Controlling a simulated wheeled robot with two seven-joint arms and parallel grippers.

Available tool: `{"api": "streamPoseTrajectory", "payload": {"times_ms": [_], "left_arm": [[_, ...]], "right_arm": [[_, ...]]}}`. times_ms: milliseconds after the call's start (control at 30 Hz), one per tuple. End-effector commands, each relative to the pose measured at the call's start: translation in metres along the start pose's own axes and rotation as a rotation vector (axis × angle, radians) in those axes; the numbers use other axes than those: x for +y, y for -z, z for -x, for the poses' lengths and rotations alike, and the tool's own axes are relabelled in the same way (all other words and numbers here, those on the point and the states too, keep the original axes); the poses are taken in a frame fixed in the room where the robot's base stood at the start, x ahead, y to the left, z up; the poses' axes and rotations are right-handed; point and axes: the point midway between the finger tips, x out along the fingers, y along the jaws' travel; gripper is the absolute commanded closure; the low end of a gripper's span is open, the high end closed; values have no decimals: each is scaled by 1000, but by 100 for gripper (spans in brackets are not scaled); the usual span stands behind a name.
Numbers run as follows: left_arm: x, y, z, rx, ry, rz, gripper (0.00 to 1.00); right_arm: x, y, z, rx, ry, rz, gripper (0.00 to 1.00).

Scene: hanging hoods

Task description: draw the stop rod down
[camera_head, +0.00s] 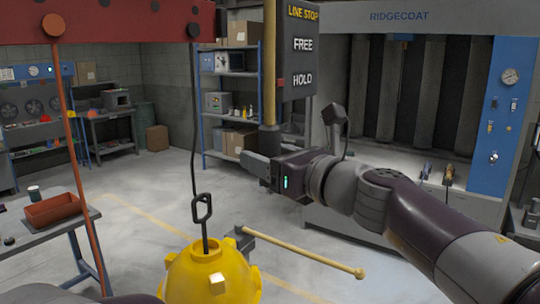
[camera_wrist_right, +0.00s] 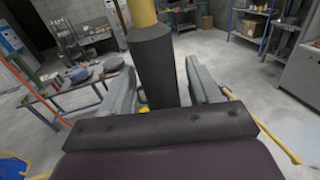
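The stop rod (camera_head: 269,60) is a yellow rod hanging upright with a dark grip (camera_head: 267,140) at its lower end. It stands beside a dark sign (camera_head: 300,45) reading LINE STOP, FREE and HOLD. A red pointer (camera_head: 281,82) shows by the rod, level with HOLD. My right gripper (camera_head: 250,160) is at the grip's lower part. In the right wrist view, the dark grip (camera_wrist_right: 154,75) stands between the two grey fingers (camera_wrist_right: 158,90), with gaps seen on both sides, so the gripper looks open around it. My left gripper is not in view.
A yellow hood (camera_head: 190,275) hangs on a dark hook line below a red beam (camera_head: 120,22). A yellow bar (camera_head: 310,255) with a knob sticks out beside it, below my right arm. A bench with a red bin (camera_head: 52,209) stands left. A booth (camera_head: 400,70) stands behind.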

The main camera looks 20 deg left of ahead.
Motion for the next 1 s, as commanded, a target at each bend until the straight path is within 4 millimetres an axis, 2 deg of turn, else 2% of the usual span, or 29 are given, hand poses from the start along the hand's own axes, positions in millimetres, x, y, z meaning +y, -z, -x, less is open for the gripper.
{"api": "streamPoseTrajectory", "payload": {"times_ms": [167, 267, 367, 600, 700, 833, 1000], "left_arm": [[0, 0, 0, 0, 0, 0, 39], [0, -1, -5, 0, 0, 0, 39], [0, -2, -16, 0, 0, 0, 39], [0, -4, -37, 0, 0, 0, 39], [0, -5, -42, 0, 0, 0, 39], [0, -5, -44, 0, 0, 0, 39], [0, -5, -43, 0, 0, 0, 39]], "right_arm": [[0, -1, 1, -3, 1, 0, 38], [0, 0, 9, -4, 1, 3, 38], [0, 2, 30, -6, 3, 4, 38], [-1, 3, 95, -4, 5, 3, 38], [-1, 2, 114, -3, 4, 2, 38], [0, 1, 126, -1, 2, 1, 38], [0, 0, 128, 0, 0, -1, 38]]}}
